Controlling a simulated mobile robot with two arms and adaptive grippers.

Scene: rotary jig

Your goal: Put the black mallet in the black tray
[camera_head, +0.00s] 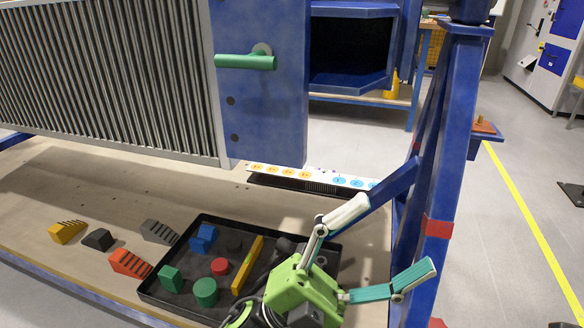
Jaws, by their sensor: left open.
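The black tray (178,309) lies on the wooden table, partly covered by my left gripper. A dark rounded thing (284,246) at the tray's back right, just behind the green gripper body, may be the black mallet; its rest is hidden and I cannot tell for sure. My left gripper (397,238) is at the tray's right side, with its two fingers spread wide, pointing right towards the blue post. Nothing shows between the fingers. My right gripper is not in view.
The tray holds blue (203,238), green (205,292) and red (221,267) blocks and a yellow bar (248,265). Several stepped blocks (130,262) lie left of it. A blue post (436,190) stands close right of the gripper. A ribbed panel (110,75) overhangs the table.

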